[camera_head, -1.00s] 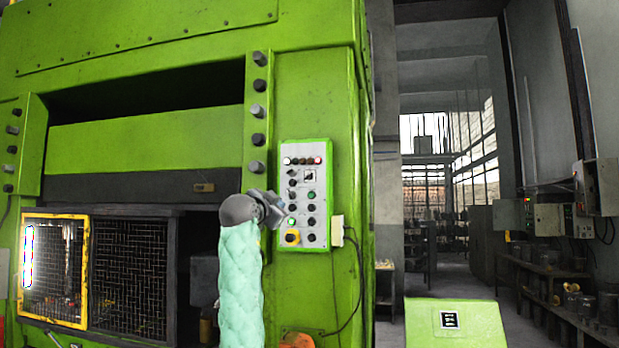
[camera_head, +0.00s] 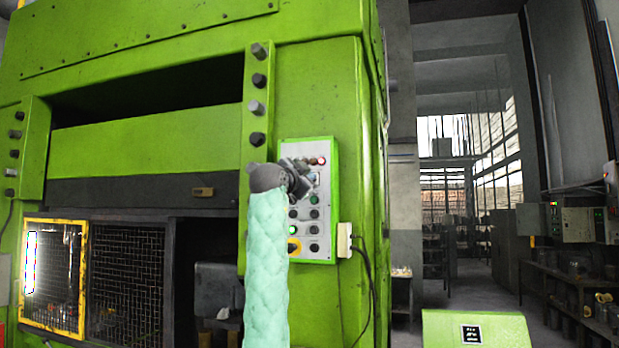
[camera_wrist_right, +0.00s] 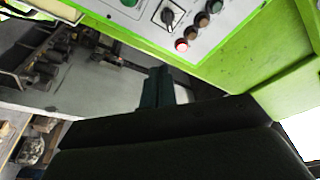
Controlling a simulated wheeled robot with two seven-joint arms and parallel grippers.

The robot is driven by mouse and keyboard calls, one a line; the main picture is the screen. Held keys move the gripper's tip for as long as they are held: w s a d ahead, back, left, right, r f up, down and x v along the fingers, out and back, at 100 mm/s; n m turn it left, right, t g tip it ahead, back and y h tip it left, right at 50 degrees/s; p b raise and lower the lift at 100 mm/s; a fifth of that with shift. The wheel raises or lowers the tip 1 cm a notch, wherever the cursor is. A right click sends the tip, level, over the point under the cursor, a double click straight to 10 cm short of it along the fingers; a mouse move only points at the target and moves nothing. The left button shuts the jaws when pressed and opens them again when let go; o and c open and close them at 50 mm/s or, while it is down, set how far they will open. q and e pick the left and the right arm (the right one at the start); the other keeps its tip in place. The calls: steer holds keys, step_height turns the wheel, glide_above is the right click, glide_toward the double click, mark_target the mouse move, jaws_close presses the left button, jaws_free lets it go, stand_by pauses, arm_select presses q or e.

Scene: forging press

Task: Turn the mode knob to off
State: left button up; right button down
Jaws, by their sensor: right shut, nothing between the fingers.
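The mode knob (camera_wrist_right: 168,16) is a dark selector on a light square plate, near the top of the right wrist view. In the head view my gripper hides most of it. It sits on the grey control panel (camera_head: 328,222), below a row of lamps with one lit red (camera_wrist_right: 181,45). My right gripper (camera_head: 302,182) is in front of the upper part of the panel, its fingers shut and empty. The closed fingers (camera_wrist_right: 157,86) also show in the right wrist view, apart from the knob in the picture. Contact with the panel cannot be told. My left gripper is out of view.
The green press (camera_head: 345,90) carries the panel. A yellow-framed mesh guard (camera_head: 82,280) is at lower left. A green stand (camera_head: 440,330) is at lower right, with open floor behind it.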

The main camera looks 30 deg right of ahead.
steer(key=shift+w+d+f+p, duration=0.1)
steer(key=shift+w+d+p, duration=0.15)
steer(key=shift+w+d, duration=0.75)
steer(key=shift+w+d+f+p, duration=0.1)
steer(key=shift+w+d+p, duration=0.1)
steer(key=shift+w+d, duration=0.85)
steer(key=shift+w+d+f+p, duration=0.1)
steer(key=shift+w+d+p, duration=0.15)
steer(key=shift+w+d, duration=0.75)
steer(key=shift+s+d+r, duration=0.1)
steer(key=shift+s+d, duration=0.15)
steer(key=shift+s, duration=0.15)
steer(key=shift+a, duration=0.15)
steer(key=shift+w+a+r, duration=0.2)
steer(key=shift+w+r, duration=0.05)
steer(key=shift+r, duration=0.25)
